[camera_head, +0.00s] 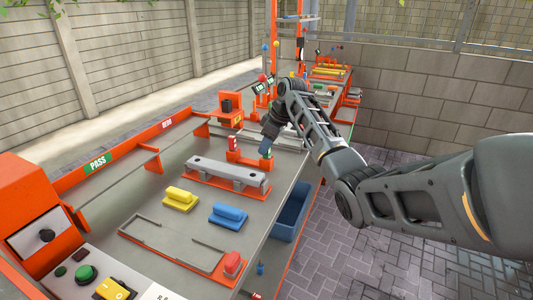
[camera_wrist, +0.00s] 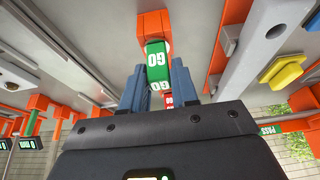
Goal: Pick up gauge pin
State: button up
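A gauge pin with a green block handle marked GO (camera_wrist: 158,55) stands in an orange holder (camera_wrist: 155,22) in the wrist view. My gripper (camera_wrist: 159,65) points at it, with one blue-grey finger on each side of the green handle. The fingers are apart; I cannot tell whether they touch it. A red-handled piece (camera_wrist: 168,101) shows partly behind, between the fingers. In the head view my gripper (camera_head: 266,147) is low over the bench beside the red-handled piece (camera_head: 233,144) on its orange base. The green handle is hidden there by my gripper.
A grey bar on an orange fixture (camera_head: 226,172) lies just in front of my gripper. Yellow (camera_head: 180,198) and blue (camera_head: 228,215) blocks sit nearer on the bench (camera_head: 150,215). A blue bin (camera_head: 292,212) hangs at the right edge. An orange stand (camera_head: 230,112) rises behind.

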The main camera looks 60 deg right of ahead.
grip_shut()
jog(key=shift+r, duration=0.15)
